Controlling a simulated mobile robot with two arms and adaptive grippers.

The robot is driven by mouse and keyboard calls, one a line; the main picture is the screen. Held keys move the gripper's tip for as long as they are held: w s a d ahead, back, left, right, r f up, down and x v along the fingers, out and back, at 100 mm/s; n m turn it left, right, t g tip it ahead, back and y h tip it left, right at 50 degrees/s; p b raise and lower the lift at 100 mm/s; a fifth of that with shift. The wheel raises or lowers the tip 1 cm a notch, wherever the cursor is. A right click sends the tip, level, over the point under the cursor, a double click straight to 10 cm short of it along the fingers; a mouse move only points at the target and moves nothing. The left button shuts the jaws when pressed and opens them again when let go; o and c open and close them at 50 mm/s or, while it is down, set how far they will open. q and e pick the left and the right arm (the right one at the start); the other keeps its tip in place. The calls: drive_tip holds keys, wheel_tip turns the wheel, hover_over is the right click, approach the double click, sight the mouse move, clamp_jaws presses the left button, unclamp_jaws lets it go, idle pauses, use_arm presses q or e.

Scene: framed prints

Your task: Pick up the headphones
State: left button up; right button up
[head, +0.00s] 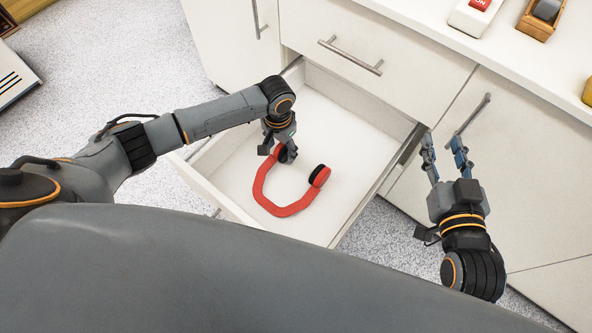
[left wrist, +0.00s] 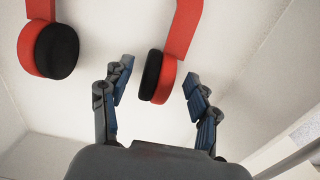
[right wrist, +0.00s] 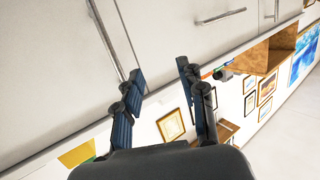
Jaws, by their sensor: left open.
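The red headphones (head: 284,207) with black ear pads lie in the open white drawer (head: 340,118). In the left wrist view, one ear cup (left wrist: 158,76) sits between the open fingers of my left gripper (left wrist: 158,98), with a visible gap to the fingers. The other ear cup (left wrist: 50,48) is to the left, outside the fingers. In the head view, my left gripper (head: 280,150) is over that near ear cup and partly hides it. My right gripper (head: 446,158) is open and empty, outside the drawer to the right, beside a cabinet door handle.
The drawer's walls surround the headphones; its floor is otherwise empty. A closed drawer with a handle (head: 350,56) is above it. On the counter are a white device with a red button (head: 474,12) and a tape dispenser (head: 541,16). Carpet lies left of the drawer.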

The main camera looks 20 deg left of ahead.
use_arm(q)
wheel_tip(320, 180, down, 3)
drive_tip(key=shift+r+b, duration=0.2)
drive_tip(key=shift+b, duration=0.35)
drive_tip(key=shift+f, duration=0.1)
clamp_jaws()
use_arm(e)
wheel_tip(320, 180, up, 6)
drive_tip(key=a+t+y, duration=0.1)
drive_tip(key=t, duration=0.2)
drive_tip(key=shift+w+t, duration=0.15)
drive_tip(key=shift+t, duration=0.25)
